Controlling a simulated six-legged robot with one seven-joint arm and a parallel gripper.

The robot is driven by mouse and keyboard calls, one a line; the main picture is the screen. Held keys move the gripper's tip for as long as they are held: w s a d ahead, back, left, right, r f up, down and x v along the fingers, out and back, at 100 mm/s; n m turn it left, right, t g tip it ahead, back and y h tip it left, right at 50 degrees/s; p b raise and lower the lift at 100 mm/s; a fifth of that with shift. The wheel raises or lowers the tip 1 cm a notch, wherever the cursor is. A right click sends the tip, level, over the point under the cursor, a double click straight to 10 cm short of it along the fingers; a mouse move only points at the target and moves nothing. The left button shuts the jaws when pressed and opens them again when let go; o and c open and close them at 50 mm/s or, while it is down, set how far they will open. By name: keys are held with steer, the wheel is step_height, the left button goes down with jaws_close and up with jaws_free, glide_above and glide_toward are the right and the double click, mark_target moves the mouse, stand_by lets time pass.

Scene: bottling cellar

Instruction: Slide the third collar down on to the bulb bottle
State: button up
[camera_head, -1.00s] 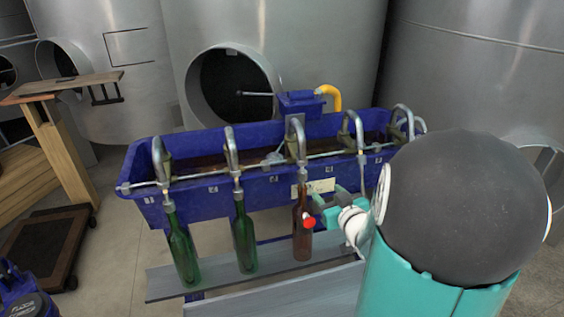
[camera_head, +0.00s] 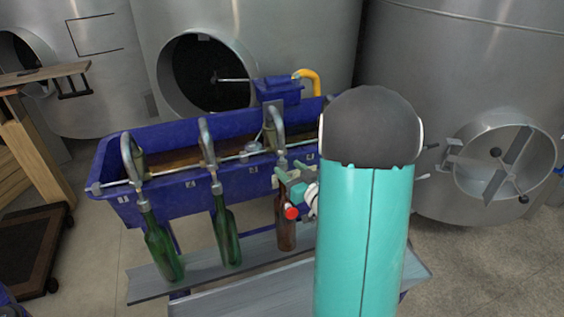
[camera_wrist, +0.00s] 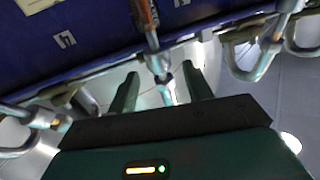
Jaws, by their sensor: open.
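A brown bottle (camera_head: 285,232) stands upright on the grey shelf under the third spout (camera_head: 275,132) from the left. I take it as the bulb bottle; its mouth is hidden behind my gripper in the head view. My gripper (camera_head: 287,172) is at the height of the bottle's top, just below the spout. In the wrist view, my gripper (camera_wrist: 162,88) is open, with one dark green finger on each side of the metal spout end and collar (camera_wrist: 162,74). The brown neck (camera_wrist: 147,22) comes in from the top of that view. I cannot tell whether the fingers touch the collar.
Two green bottles (camera_head: 162,248) (camera_head: 226,232) stand under the first and second spouts. The blue trough (camera_head: 165,194) carries the spouts and a thin rod (camera_head: 178,176) along its front. My arm hides the trough's right part. Steel tanks (camera_head: 462,70) stand behind.

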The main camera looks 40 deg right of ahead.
mark_target(284, 170)
steer(key=shift+w+d, duration=0.1)
steer(key=shift+w, duration=2.15)
steer(key=c, duration=0.6)
steer(key=shift+s+f, duration=0.15)
steer(key=shift+f, duration=1.15)
steer(key=o, duration=0.6)
steer(key=shift+s, duration=0.15)
steer(key=s, duration=1.3)
steer(key=shift+s+a, duration=0.3)
